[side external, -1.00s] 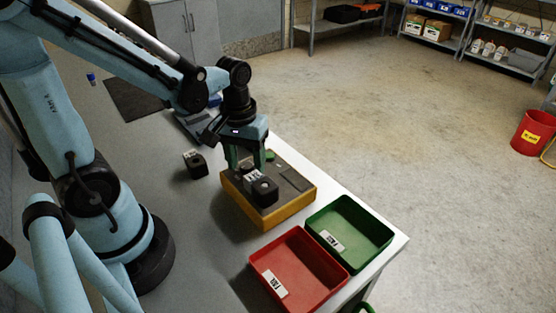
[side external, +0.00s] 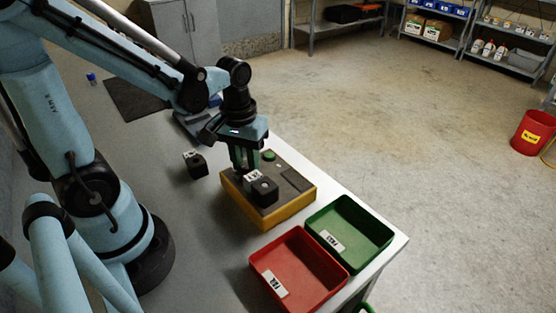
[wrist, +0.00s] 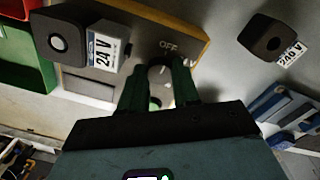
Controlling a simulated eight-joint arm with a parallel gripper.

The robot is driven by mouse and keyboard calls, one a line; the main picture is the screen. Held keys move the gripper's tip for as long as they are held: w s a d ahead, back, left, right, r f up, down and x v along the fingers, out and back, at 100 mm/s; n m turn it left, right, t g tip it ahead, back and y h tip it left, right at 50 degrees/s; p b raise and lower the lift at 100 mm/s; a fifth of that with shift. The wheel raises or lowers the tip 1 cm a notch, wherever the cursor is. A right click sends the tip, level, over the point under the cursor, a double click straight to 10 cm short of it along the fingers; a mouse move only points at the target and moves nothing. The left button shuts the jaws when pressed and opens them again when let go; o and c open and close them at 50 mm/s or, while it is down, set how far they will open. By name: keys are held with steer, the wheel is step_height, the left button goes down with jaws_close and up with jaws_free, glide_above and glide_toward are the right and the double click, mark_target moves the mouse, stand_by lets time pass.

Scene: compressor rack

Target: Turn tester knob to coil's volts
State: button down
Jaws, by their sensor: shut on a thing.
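The tester (side external: 290,218) is a yellow box with a dark top, standing on the bench. A dark coil labelled 24 V (side external: 264,191) sits on it; in the wrist view this coil (wrist: 66,33) is at upper left. My gripper (side external: 246,166) points down over the tester, behind the coil. In the wrist view its green fingers (wrist: 161,76) are shut on the tester knob (wrist: 157,74), which is partly hidden between them. An OFF mark (wrist: 168,46) shows beside the knob; a finger partly covers another mark. The knob's exact setting is unclear.
A second coil, labelled 240 V (wrist: 267,38), stands apart on the bench (side external: 197,167). A red tray (side external: 310,296) and a green tray (side external: 378,259) lie in front of the tester. A green button (side external: 268,156) is on the tester's top.

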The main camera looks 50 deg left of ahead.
mark_target(246, 164)
steer(key=m, duration=0.4)
steer(key=shift+m, duration=2.5)
steer(key=c, duration=0.8)
jaws_free()
steer(key=shift+w+a+r, duration=0.1)
steer(key=shift+r, duration=1.9)
steer(key=shift+a+r, duration=0.1)
steer(key=shift+r, duration=1.9)
